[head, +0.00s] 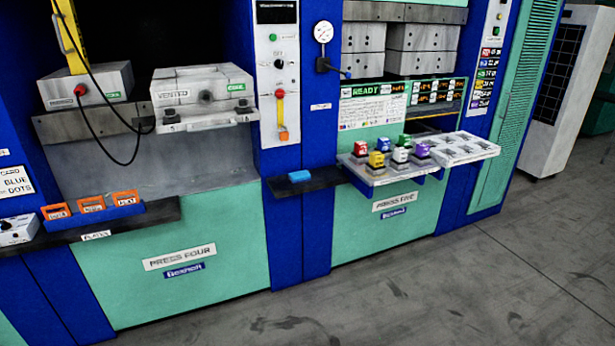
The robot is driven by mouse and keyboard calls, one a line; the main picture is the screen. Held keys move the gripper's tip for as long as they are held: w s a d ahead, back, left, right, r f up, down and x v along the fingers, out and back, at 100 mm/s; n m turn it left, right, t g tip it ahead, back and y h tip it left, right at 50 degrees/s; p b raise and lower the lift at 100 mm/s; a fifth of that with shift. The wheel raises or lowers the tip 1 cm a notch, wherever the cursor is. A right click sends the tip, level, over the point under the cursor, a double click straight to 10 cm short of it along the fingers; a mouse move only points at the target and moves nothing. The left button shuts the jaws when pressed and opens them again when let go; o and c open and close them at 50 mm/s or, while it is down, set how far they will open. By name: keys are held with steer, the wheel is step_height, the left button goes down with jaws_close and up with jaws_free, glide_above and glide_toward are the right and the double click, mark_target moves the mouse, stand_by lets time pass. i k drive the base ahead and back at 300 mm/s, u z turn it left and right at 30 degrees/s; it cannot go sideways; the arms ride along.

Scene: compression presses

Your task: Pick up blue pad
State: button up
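A small flat light-blue block (299,176), which looks like the blue pad, lies on the dark narrow shelf (325,179) between the two presses. Nothing lies on top of it. My gripper is not in view.
A pale tray (387,181) juts out from press five, holding several stamp-like blocks topped red, yellow, white, green and purple. A blue holder (130,218) with orange-framed items sits on press four's ledge. A black cable (112,130) hangs over press four. The grey floor (470,290) in front is clear.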

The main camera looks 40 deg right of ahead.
mark_target(302, 176)
steer(key=u, duration=0.1)
steer(key=i, duration=1)
steer(key=z, duration=0.05)
